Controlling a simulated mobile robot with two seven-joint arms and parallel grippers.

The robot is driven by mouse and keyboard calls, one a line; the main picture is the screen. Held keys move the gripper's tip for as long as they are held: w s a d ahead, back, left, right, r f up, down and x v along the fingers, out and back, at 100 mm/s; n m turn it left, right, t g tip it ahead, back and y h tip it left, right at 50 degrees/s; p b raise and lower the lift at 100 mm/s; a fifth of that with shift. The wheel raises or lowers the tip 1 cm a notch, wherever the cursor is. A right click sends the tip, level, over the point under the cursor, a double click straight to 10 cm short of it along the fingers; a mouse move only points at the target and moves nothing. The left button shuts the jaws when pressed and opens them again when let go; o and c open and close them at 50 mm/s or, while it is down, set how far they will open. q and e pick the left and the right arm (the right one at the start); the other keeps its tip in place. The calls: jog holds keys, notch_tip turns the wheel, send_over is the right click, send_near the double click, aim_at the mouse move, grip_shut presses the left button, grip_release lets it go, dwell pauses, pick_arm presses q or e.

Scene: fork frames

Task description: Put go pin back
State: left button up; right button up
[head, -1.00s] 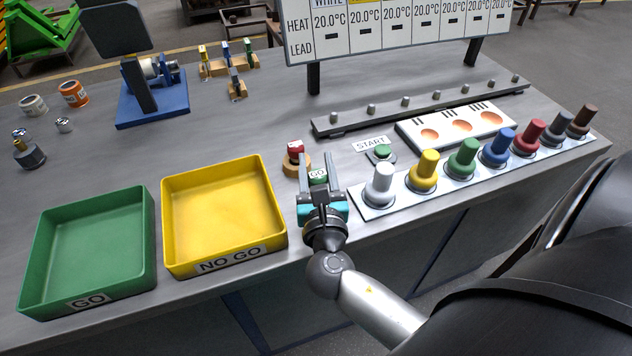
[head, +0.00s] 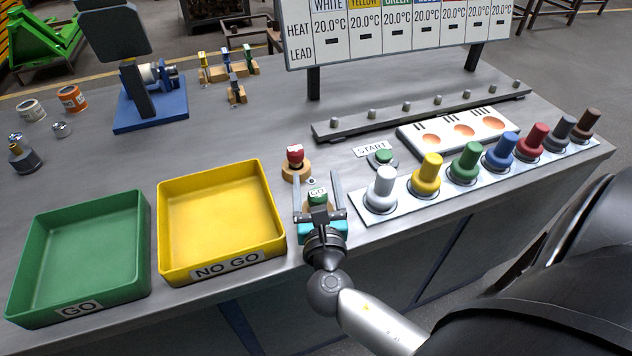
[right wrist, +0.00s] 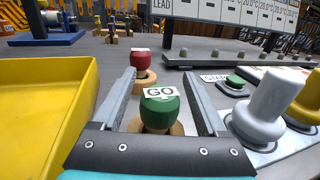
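The go pin (head: 317,197) has a green knob with a white GO label. It stands near the front of the bench, right of the yellow tray. In the right wrist view the go pin (right wrist: 160,107) appears upright, with a round wooden piece (right wrist: 178,128) showing at its foot. How deep it sits is hidden. My right gripper (head: 316,180) is open, with one finger on each side of the knob and gaps showing in the wrist view. A red-topped pin (head: 295,155) stands on a round wooden base (head: 296,172) just behind. My left gripper is out of view.
A row of coloured knobs (head: 427,175) and the START button (head: 383,156) stand close on the right. My dark arm link covers the lower right.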

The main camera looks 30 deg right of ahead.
jog(key=shift+r, duration=0.15)
jog(key=shift+s+a, duration=0.15)
jog(key=v, duration=1.1)
jog(key=shift+s+r, duration=0.1)
jog(key=shift+s, duration=0.2)
jog(key=shift+a, duration=0.1)
